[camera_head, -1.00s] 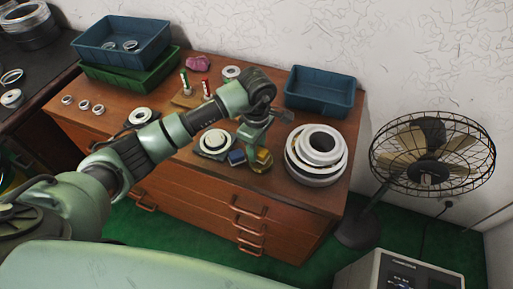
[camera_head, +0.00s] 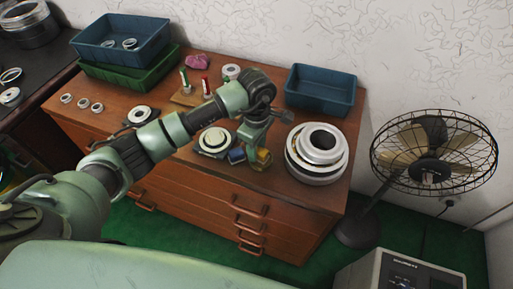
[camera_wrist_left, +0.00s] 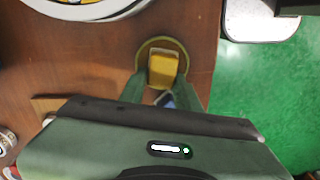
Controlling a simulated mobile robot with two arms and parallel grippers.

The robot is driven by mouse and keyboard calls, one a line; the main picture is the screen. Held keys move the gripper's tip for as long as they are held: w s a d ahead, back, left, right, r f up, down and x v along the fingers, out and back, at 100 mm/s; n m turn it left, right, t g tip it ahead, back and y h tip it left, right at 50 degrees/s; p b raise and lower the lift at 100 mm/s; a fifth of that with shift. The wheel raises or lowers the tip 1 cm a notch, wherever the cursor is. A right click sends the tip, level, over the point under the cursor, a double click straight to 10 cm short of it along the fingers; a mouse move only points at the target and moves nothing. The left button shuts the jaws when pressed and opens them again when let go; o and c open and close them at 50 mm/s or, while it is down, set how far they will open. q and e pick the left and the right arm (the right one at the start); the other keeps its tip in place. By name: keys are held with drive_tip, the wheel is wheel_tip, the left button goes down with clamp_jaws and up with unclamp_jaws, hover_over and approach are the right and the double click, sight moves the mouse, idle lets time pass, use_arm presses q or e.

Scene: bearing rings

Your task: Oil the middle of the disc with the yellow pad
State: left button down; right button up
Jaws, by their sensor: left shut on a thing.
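The yellow pad (camera_wrist_left: 163,68) is between the fingers of my left gripper (camera_wrist_left: 160,88) in the left wrist view. The gripper is shut on it. The pad is over or in a round olive-yellow dish (camera_wrist_left: 181,46); whether it touches the bottom I cannot tell. In the head view my left gripper (camera_head: 256,148) points down at the dish (camera_head: 263,161) near the cabinet's front edge, and the pad is mostly hidden. A pale disc (camera_head: 214,140) lies on a dark base left of the gripper. Another ring (camera_head: 142,115) lies further left. My right gripper is not in view.
A blue block (camera_head: 236,156) sits just left of the dish. A stack of large white rings (camera_head: 310,172) stands close on the right. A blue bin (camera_head: 320,92) is behind, and red and green bottles stand behind the arm. The fan (camera_head: 433,152) stands beyond the cabinet.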

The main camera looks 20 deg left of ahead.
use_arm(q)
drive_tip(key=shift+s+f, duration=0.1)
idle(1.2)
drive_tip(key=shift+r+p, duration=1.6)
drive_tip(key=shift+r, duration=1.95)
